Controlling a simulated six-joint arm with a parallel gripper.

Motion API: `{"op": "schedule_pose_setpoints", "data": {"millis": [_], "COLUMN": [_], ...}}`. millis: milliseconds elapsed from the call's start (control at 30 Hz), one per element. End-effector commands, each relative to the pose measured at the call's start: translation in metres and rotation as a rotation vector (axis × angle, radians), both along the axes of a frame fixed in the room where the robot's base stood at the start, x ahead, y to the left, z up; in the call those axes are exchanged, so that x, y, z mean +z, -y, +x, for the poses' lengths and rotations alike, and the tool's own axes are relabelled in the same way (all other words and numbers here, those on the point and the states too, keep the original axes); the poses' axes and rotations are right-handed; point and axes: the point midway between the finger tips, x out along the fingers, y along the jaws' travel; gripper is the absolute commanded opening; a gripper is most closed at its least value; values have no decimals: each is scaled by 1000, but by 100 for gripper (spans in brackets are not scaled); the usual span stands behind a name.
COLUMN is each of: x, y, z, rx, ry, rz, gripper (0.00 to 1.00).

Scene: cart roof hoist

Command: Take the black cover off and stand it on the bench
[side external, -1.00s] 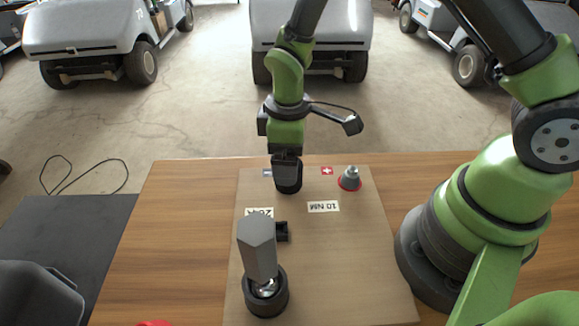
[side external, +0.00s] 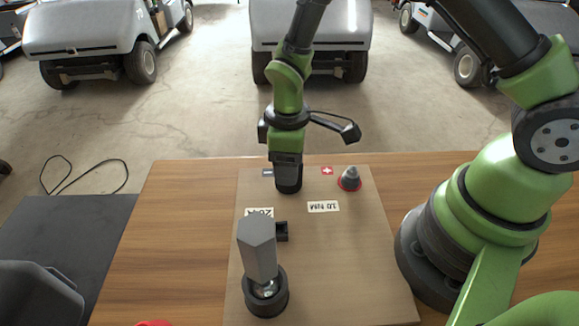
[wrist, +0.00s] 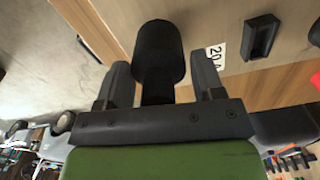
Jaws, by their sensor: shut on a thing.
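The black cover (side external: 289,183) is at the far left part of the tan board (side external: 340,255), beside a small label with a minus-like mark. It appears upright; whatever is under it is hidden, and I cannot tell whether its lower edge touches the board. My gripper (side external: 286,163) points down from above and is shut on the cover's upper part. In the wrist view, the cover (wrist: 159,48) is a dark rounded form between the two fingers of my gripper (wrist: 163,75). The wooden bench (side external: 178,225) shows bare to the left of the board.
A grey cone-like post with a red ring (side external: 350,179) stands right of the cover. A grey hexagonal tool (side external: 257,250) stands in a black round holder (side external: 265,297) at the front. A small black bracket (side external: 281,231) lies between. Bare bench lies left of the board.

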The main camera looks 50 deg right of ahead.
Motion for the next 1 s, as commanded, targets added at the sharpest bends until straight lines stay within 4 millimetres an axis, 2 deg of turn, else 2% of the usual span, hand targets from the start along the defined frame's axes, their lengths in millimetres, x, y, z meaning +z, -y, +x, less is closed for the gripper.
{"op": "schedule_pose_setpoints", "data": {"millis": [1000], "x": [42], "y": [0], "z": [0], "rx": [0], "ry": [1], "rz": [1], "gripper": [24]}}
